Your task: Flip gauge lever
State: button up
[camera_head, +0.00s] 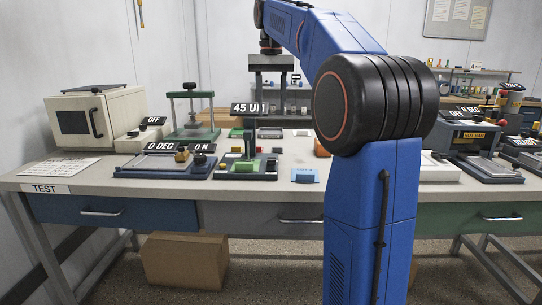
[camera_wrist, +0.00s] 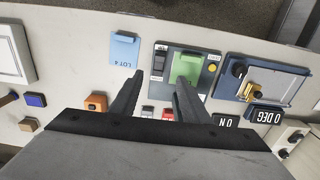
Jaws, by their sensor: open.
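The gauge, a dark base with a green pad, stands on the bench left of my arm in the head view (camera_head: 247,166), under a "45 UM" readout (camera_head: 249,108). In the wrist view the gauge (camera_wrist: 207,56) lies just beyond my fingertips, its green pad (camera_wrist: 187,66) uppermost. A small grey and black part (camera_wrist: 159,62), possibly the lever, is at the gauge's left edge; I cannot tell for sure. My gripper (camera_wrist: 158,76) is open with nothing between its fingers; the right finger overlaps the pad's near edge in the picture.
A blue "LOT 4" card (camera_wrist: 124,50) lies left of the gauge. A "0 DEG" tray device (camera_wrist: 263,80) stands close on its right. An orange block (camera_wrist: 96,102) and small coloured blocks (camera_wrist: 147,112) lie nearer. A cream oven (camera_head: 97,118) stands at the bench's left.

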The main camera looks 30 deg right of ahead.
aim_at(271, 160)
notch_tip(271, 160, down, 16)
jog(key=shift+f, duration=0.1)
dwell(0.5)
